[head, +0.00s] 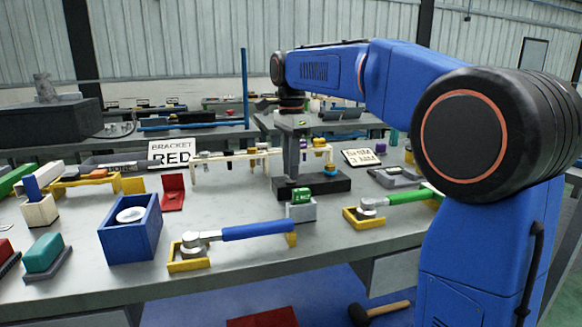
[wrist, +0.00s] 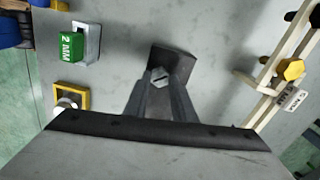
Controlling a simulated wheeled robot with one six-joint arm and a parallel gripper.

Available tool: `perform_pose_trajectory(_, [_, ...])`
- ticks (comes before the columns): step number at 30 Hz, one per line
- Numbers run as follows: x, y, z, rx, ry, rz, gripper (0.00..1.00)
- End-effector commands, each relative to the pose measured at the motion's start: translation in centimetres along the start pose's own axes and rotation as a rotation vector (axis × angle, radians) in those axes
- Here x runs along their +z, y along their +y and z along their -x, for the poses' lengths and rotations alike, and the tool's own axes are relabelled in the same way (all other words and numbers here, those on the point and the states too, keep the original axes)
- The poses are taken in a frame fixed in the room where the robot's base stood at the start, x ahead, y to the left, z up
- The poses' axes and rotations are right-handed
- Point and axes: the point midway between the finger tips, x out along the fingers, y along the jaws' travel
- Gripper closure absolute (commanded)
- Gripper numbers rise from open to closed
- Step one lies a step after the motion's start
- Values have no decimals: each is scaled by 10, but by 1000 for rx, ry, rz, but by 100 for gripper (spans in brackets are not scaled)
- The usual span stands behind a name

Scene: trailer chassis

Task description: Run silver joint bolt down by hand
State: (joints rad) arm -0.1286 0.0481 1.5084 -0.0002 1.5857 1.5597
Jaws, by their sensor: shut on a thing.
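My gripper (wrist: 158,84) is shut on a small silver hex bolt (wrist: 160,74), whose head shows between the fingertips in the wrist view. The bolt is over a dark block (wrist: 181,62); whether its thread is in a hole there is hidden. In the head view my gripper (head: 291,168) points down at the left part of a black block (head: 325,187) on the bench. The bolt cannot be made out in that view.
A green block (head: 303,196) in a grey holder stands just in front. Wrenches with blue (head: 258,230) and green (head: 408,197) handles rest in yellow holders. A pale rack (head: 235,154) with coloured pieces stands behind, and a blue box (head: 131,238) at left.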

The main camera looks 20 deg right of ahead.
Motion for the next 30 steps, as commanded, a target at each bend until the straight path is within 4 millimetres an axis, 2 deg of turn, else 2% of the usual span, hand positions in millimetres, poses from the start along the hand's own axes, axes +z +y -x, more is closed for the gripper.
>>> perform_pose_trajectory(9, [1,-1,2,-6,-2,-117,99])
perform_pose_trajectory(25, [1,-1,2,-6,-2,-140,99])
perform_pose_trajectory(26, [1,-1,2,-6,-2,-140,74])
perform_pose_trajectory(27, [1,-1,2,-6,-2,-140,65])
perform_pose_trajectory(28, [1,-1,2,-5,-2,-140,58])
perform_pose_trajectory(30, [1,-1,1,-4,-1,-140,58])
